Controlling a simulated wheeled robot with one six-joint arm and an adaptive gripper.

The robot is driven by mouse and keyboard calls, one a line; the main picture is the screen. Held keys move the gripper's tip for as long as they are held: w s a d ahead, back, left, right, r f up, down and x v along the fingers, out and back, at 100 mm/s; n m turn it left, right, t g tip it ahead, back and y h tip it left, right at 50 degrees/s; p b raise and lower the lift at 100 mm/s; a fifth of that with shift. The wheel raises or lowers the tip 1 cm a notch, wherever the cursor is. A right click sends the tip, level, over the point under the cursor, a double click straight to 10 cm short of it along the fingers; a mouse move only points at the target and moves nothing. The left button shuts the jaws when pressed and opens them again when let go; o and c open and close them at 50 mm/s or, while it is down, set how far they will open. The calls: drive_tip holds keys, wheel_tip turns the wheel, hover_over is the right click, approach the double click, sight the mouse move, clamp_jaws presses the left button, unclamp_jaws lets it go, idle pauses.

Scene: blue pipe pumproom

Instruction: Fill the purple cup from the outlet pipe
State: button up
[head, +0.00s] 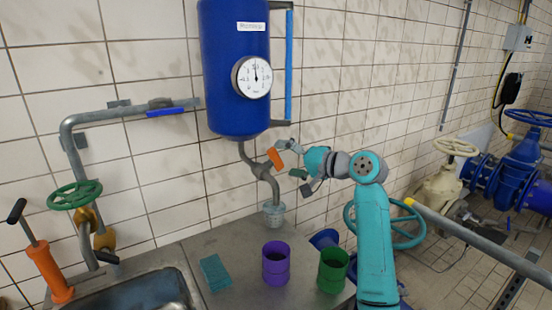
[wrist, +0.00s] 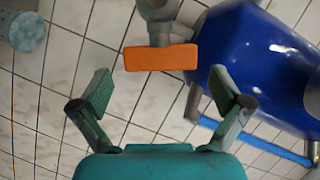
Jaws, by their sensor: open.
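The purple cup (head: 275,268) stands upright on the grey counter, apart from the outlet. The outlet pipe (head: 262,172) bends down from the blue tank (head: 236,70), and a pale translucent cup (head: 274,214) stands under its end. The orange valve handle (head: 274,158) is on this pipe; in the wrist view it (wrist: 161,57) lies crosswise just ahead of my fingertips. My gripper (head: 294,159) is open and empty, with its fingers spread to either side of the handle in the wrist view and not touching it. The inside of the purple cup is too dark to tell.
A green cup (head: 332,272) stands right of the purple one, near my arm. A teal sponge (head: 214,272) lies to its left, beside the sink (head: 140,292). An orange hand pump (head: 48,270) and a green handwheel (head: 75,195) are at the left.

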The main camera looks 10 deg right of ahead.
sight(279, 158)
drive_tip(key=shift+x, duration=1.85)
drive_tip(key=shift+s, duration=0.1)
drive_tip(key=c, duration=1)
